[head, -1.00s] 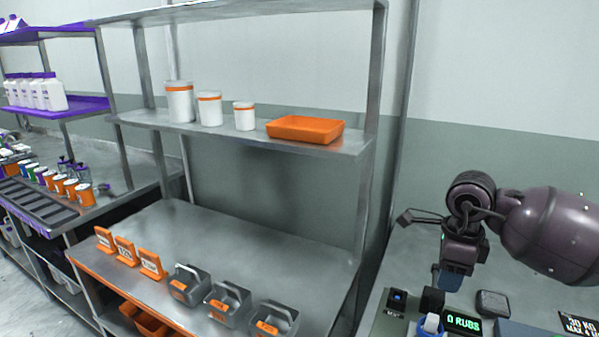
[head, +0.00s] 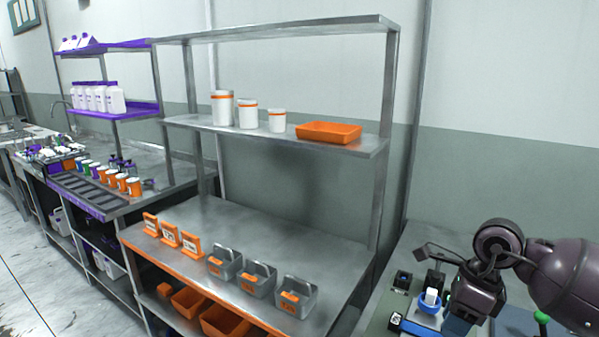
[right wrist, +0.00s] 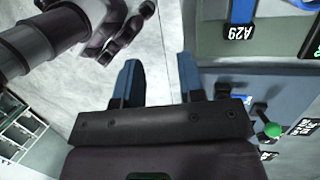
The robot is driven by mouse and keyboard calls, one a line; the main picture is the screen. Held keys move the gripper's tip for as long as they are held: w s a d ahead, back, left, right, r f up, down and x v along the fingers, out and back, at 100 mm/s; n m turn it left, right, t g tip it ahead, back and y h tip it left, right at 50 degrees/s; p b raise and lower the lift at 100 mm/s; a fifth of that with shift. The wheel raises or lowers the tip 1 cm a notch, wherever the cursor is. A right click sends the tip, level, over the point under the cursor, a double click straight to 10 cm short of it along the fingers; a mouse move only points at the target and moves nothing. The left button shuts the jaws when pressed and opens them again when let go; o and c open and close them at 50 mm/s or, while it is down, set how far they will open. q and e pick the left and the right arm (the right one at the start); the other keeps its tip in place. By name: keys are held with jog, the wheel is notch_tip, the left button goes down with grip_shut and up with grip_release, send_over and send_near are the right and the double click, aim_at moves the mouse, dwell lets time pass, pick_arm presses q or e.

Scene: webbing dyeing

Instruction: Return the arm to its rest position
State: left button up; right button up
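My right arm comes in from the right in the head view. Its gripper (head: 457,322) hangs over the right-hand bench, near the front, with blue fingers partly cut by the lower edge. In the right wrist view the two blue fingers of the right gripper (right wrist: 160,82) stand well apart with nothing between them. Grey floor shows through the gap, and the bench edge lies just to the right. My left gripper does not show in the head view. Dark links of my own body show at the upper left of the right wrist view.
The right-hand bench (head: 420,240) carries a blue-and-white item (head: 429,302) and small devices beside the gripper. A steel rack (head: 230,215) to the left holds white canisters, an orange tray (head: 328,132) and grey bins. Open floor (head: 40,285) lies at the lower left.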

jog(key=s+a+f+m+t+y, duration=0.1)
jog(key=s+a+m+t+y, duration=0.15)
jog(key=a+m+y, duration=0.45)
jog(key=s+a+f+m+t+y, duration=0.2)
jog(key=s+a+m+y, duration=0.15)
jog(key=a+y, duration=0.4)
jog(key=d+f+m+t+h, duration=0.5)
jog(key=m+t+h, duration=0.15)
jog(key=m, duration=0.55)
jog(key=d+f+m+t+h, duration=0.5)
jog(key=m+t, duration=0.3)
jog(key=m, duration=0.5)
jog(key=s+d+f+m+g+h, duration=0.2)
jog(key=s+f+m+g+h, duration=0.1)
jog(key=s+f+m, duration=0.2)
jog(key=s+d+f+m+g+h, duration=0.3)
jog(key=s+f+m, duration=0.3)
jog(key=s+f, duration=0.1)
jog(key=shift+s+f+g, duration=0.2)
jog(key=shift+f+g, duration=0.2)
jog(key=shift+f, duration=0.45)
